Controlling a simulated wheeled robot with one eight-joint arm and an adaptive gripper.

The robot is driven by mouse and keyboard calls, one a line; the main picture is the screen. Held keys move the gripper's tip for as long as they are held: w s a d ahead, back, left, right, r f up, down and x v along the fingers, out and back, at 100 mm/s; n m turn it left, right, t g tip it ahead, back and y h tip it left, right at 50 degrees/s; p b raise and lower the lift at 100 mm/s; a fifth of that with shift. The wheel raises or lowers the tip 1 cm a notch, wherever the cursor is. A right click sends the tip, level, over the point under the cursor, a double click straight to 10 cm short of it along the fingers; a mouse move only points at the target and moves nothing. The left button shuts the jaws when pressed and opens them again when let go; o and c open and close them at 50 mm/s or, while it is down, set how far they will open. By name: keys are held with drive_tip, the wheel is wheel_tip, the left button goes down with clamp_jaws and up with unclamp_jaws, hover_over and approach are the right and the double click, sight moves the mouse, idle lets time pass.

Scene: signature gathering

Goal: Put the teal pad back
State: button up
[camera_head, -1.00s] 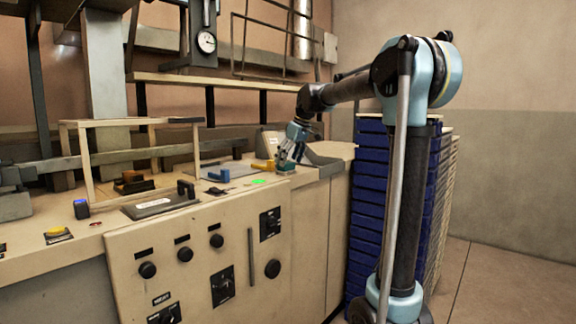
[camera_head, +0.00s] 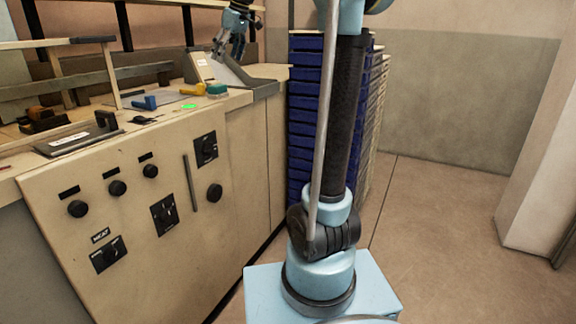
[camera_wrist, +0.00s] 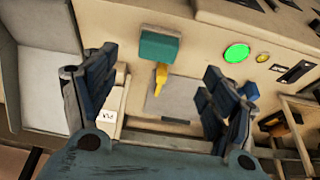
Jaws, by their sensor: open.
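The teal pad (camera_head: 217,89) is a small block on the bench top near its front edge. It also shows in the wrist view (camera_wrist: 158,46), at the top centre beyond my fingertips. A yellow piece (camera_head: 193,89) lies right beside it, and in the wrist view the yellow piece (camera_wrist: 160,76) appears to adjoin the pad. My gripper (camera_head: 228,49) is raised above the bench, behind the pad and apart from it. In the wrist view my gripper (camera_wrist: 160,75) has its fingers spread wide with nothing between them.
A grey plate (camera_wrist: 178,100) lies beside the yellow piece. A blue piece (camera_head: 146,103) and a lit green button (camera_head: 189,106) are on the bench left of the pad. A sloped grey stand (camera_head: 228,71) is behind. Stacked blue trays (camera_head: 305,120) stand right of the bench.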

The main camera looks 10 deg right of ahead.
drive_tip(key=s+d+f+m+h, duration=0.1)
drive_tip(key=s+d+f+m, duration=0.2)
drive_tip(key=s+f, duration=0.9)
drive_tip(key=s+d+f+m+h, duration=0.1)
drive_tip(key=s+d+f+m, duration=0.2)
drive_tip(key=s+d+f, duration=0.7)
drive_tip(key=s+d+f+m+h, duration=0.1)
drive_tip(key=s+d+f+m, duration=0.3)
drive_tip(key=s+f, duration=1.1)
wheel_tip(320, 180, down, 3)
drive_tip(key=shift+d+r+g, duration=0.15)
drive_tip(key=shift+d+g, duration=0.15)
drive_tip(key=shift+d, duration=0.9)
